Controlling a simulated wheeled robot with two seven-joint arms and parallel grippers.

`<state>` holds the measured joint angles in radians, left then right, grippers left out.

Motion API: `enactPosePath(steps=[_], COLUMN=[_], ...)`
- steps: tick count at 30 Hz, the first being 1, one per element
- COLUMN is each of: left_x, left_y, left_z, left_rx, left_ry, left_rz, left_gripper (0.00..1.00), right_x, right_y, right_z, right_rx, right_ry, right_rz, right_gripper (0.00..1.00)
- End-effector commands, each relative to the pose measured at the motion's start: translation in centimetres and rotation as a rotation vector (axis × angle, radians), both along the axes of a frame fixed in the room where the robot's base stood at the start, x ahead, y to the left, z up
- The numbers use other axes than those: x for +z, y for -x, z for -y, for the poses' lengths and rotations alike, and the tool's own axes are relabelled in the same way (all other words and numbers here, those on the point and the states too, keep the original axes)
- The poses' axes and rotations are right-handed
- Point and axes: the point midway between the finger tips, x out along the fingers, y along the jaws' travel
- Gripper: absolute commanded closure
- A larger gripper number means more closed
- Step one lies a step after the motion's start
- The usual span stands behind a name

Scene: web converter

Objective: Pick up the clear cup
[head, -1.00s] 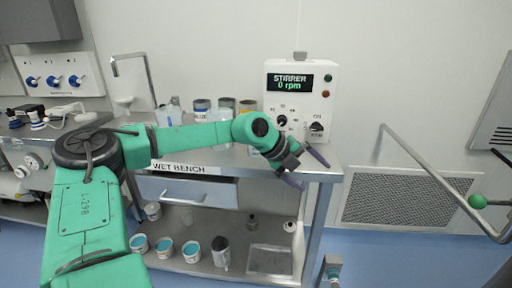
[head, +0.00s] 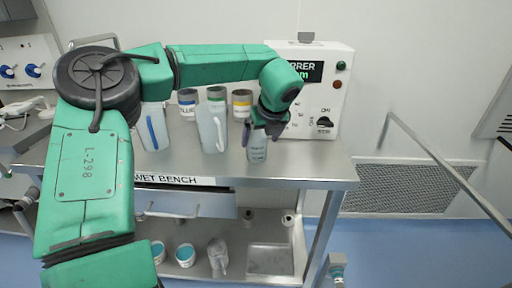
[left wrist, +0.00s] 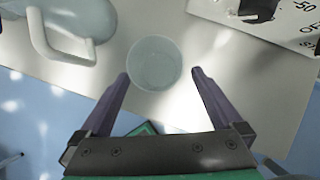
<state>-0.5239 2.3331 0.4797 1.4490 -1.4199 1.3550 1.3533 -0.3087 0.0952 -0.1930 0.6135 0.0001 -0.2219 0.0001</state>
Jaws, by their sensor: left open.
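The clear cup (head: 257,150) stands upright near the front of the wet bench top, with dark markings on its side. In the left wrist view the cup (left wrist: 154,64) is seen from above as a round, pale, see-through rim. My left gripper (left wrist: 160,75) is open, its two purple fingers pointing toward the cup, one tip on each side of it in that view. In the head view the left gripper (head: 259,130) is at the cup's upper part and partly covers it. Contact cannot be made out. My right gripper is not in view.
Labelled jars (head: 242,102) stand behind. The stirrer box (head: 326,98) is at the back right. Bare bench top (head: 310,165) lies to the cup's right.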

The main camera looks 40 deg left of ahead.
Motion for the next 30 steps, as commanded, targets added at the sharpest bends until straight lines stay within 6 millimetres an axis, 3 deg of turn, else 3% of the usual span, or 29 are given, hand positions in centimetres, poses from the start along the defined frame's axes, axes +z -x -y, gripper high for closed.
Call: enactPosePath(steps=[7,14,20,30], left_x=[-3.8,-4.3,-4.3,-3.7], left_y=[-0.6,-0.8,-0.8,-0.8], left_z=[-1.8,-2.0,-1.9,-1.9], left_rx=[0.001,-0.002,-0.002,-0.002], left_ry=[0.003,0.001,0.001,0.001], left_rz=[-0.003,0.001,0.001,0.002], left_gripper=[0.00,0.00,0.73,0.74], right_x=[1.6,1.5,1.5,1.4], right_y=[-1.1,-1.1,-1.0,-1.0], right_z=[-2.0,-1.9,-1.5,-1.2], right_rx=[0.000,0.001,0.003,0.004], right_ry=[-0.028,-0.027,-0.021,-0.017], right_rz=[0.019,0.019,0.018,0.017], right_gripper=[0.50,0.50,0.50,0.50])
